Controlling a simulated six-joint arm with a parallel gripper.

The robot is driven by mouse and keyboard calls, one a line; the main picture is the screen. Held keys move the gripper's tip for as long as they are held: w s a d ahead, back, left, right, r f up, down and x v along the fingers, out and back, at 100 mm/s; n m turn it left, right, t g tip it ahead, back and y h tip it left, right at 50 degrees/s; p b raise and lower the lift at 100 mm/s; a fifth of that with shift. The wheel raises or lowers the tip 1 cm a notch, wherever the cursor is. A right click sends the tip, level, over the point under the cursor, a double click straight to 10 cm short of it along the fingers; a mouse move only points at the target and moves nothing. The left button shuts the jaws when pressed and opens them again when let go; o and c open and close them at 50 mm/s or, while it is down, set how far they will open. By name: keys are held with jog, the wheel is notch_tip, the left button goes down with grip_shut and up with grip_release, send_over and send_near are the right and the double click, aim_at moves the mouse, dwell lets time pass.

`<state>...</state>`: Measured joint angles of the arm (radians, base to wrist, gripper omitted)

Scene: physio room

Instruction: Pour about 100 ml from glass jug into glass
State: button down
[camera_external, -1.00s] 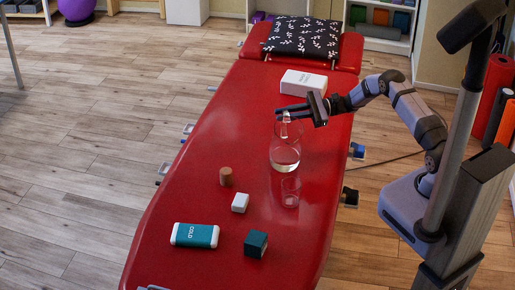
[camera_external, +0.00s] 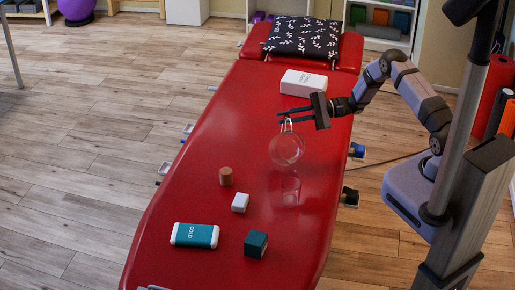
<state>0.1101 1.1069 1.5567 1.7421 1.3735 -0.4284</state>
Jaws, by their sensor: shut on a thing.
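A clear glass jug (camera_external: 287,151) hangs from my gripper (camera_external: 284,118) above the red treatment table. My gripper is shut on its upper part, apparently the handle. The jug is tilted, with its round body toward the glass. A small clear glass (camera_external: 290,192) stands upright on the table just below and in front of the jug. Both are transparent, so I cannot tell how much liquid is in either, or whether a stream is falling.
On the red table (camera_external: 225,130) stand a brown cylinder (camera_external: 226,177), a small white block (camera_external: 240,203), a teal cold pack (camera_external: 195,235) and a dark teal cube (camera_external: 256,244). A white box (camera_external: 304,83) and a patterned pillow (camera_external: 303,37) are behind. The table's left middle is clear.

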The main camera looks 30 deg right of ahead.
aim_at(288, 118)
jog(key=shift+s+a+r+n+p, duration=0.2)
jog(key=shift+s+a+n+p, duration=0.1)
jog(key=shift+s+n+p, duration=0.35)
jog(key=shift+s+a+r+n+p, duration=0.15)
jog(key=shift+s+a+n+p, duration=0.25)
jog(key=shift+n+p, duration=0.4)
jog(key=shift+s+a+r+n+p, duration=0.1)
jog(key=shift+s+r+n+p, duration=0.35)
jog(key=shift+p, duration=0.35)
jog(key=shift+s+a+r+n+t+h+p, duration=0.35)
jog(key=shift+s+r+p, duration=0.2)
jog(key=shift+p, duration=0.2)
jog(key=shift+s+f, duration=0.1)
jog(key=shift+s, duration=0.05)
jog(key=shift+s+a+r+n, duration=0.35)
jog(key=shift+s+n, duration=0.1)
jog(key=shift+s, duration=0.2)
jog(key=shift+s+a+r+n, duration=0.3)
jog(key=shift+s+r+n, duration=0.1)
jog(key=shift+s, duration=0.35)
jog(key=shift+s+a+r+n+t, duration=0.15)
jog(key=shift+s+a+r+n, duration=0.1)
jog(key=shift+s, duration=0.1)
jog(key=shift+s+a+r+n+t, duration=0.1)
jog(key=shift+s+a+n, duration=0.05)
jog(key=shift+s+n, duration=0.15)
jog(key=shift+w+d, duration=0.25)
jog(key=shift+w, duration=0.3)
